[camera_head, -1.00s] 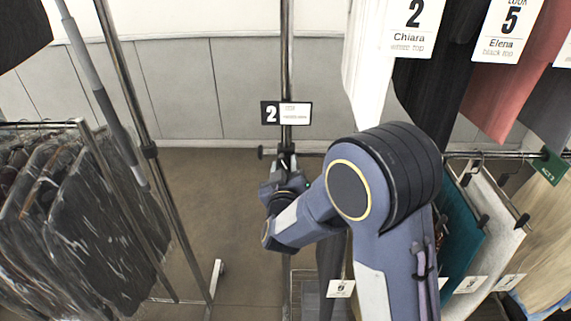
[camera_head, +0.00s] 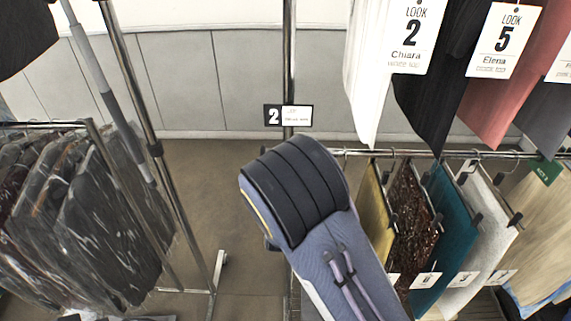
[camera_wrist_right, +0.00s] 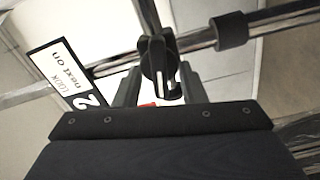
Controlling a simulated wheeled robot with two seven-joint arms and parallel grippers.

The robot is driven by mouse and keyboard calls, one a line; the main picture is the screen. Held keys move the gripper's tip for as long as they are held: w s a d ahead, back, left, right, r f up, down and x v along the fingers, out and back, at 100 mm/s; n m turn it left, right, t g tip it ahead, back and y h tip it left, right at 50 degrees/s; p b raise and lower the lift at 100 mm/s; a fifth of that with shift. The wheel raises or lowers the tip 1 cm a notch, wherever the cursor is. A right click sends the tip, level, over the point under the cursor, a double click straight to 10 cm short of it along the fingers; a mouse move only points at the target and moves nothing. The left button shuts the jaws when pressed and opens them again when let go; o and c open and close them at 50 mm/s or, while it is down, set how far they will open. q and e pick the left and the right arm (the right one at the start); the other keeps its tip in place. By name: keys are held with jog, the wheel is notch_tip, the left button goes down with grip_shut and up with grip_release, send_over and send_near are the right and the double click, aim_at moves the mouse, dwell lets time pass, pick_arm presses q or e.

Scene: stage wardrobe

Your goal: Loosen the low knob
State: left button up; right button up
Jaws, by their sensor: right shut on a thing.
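The black knob (camera_wrist_right: 157,52) shows in the right wrist view, on a metal rail joint where an upright pole meets a crossbar. My right gripper (camera_wrist_right: 160,80) has one finger on each side of it and is shut on it. In the head view my right forearm covers the gripper and the knob. The chrome upright pole (camera_head: 289,60) runs down behind that arm. A small sign with a 2 (camera_head: 288,115) is fixed on the pole; it also shows tilted in the right wrist view (camera_wrist_right: 65,75). My left gripper is not in view.
A rail of tagged garments (camera_head: 440,225) hangs close on the right, under garments with look cards (camera_head: 411,35). A rack of plastic-covered dark clothes (camera_head: 85,225) stands at left. Bare floor (camera_head: 205,190) lies between the left rack and the pole.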

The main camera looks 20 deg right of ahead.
jog(key=shift+n+p, duration=0.3)
jog(key=shift+n, duration=0.8)
jog(key=shift+f, duration=0.1)
jog(key=o, duration=1)
jog(key=shift+c, duration=0.2)
jog(key=b+v, duration=0.1)
jog(key=v, duration=0.7)
jog(key=shift+b, duration=0.4)
